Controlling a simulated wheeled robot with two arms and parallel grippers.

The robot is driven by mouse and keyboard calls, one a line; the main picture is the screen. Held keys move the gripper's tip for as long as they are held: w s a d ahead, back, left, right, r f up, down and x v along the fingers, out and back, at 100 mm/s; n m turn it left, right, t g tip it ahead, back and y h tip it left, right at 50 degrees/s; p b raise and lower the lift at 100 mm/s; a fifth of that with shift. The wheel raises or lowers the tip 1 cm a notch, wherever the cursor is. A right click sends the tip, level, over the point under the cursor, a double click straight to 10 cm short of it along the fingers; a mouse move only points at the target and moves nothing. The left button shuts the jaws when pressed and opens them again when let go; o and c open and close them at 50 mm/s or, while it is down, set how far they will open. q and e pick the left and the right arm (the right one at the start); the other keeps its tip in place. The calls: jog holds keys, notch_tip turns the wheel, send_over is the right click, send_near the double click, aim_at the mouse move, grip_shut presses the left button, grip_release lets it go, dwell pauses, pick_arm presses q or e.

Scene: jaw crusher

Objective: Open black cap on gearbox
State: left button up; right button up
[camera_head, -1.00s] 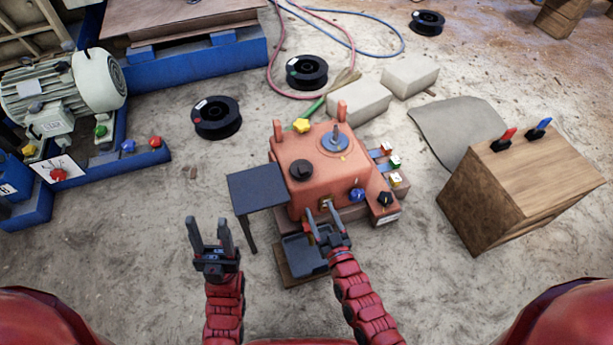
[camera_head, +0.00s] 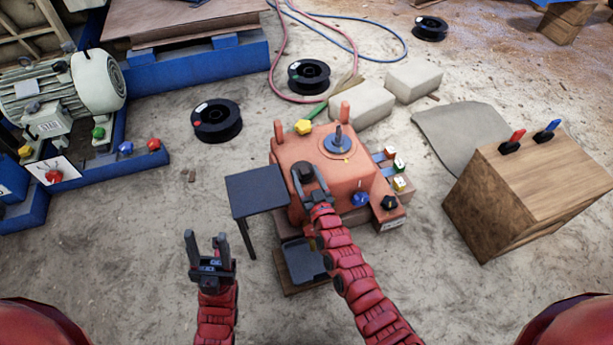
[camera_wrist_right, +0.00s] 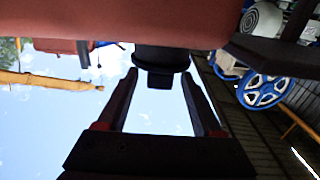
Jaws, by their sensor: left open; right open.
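The orange-red gearbox (camera_head: 345,165) stands in the middle of the head view. In the right wrist view the cap (camera_wrist_right: 160,62) hangs between the tips of my open right gripper (camera_wrist_right: 160,85); contact cannot be told. My left gripper (camera_head: 207,250) is open and empty, in front and to the left of the gearbox, fingers pointing up.
A small dark table (camera_head: 256,190) stands left of the gearbox. A dark tray (camera_head: 303,260) lies in front of it. A yellow knob (camera_head: 303,127), a blue valve (camera_head: 361,199) and a black knob (camera_head: 389,202) are on or beside the gearbox. A wooden box (camera_head: 520,180) stands at right.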

grip_shut()
jog(key=shift+f, duration=0.1)
dwell(1.2)
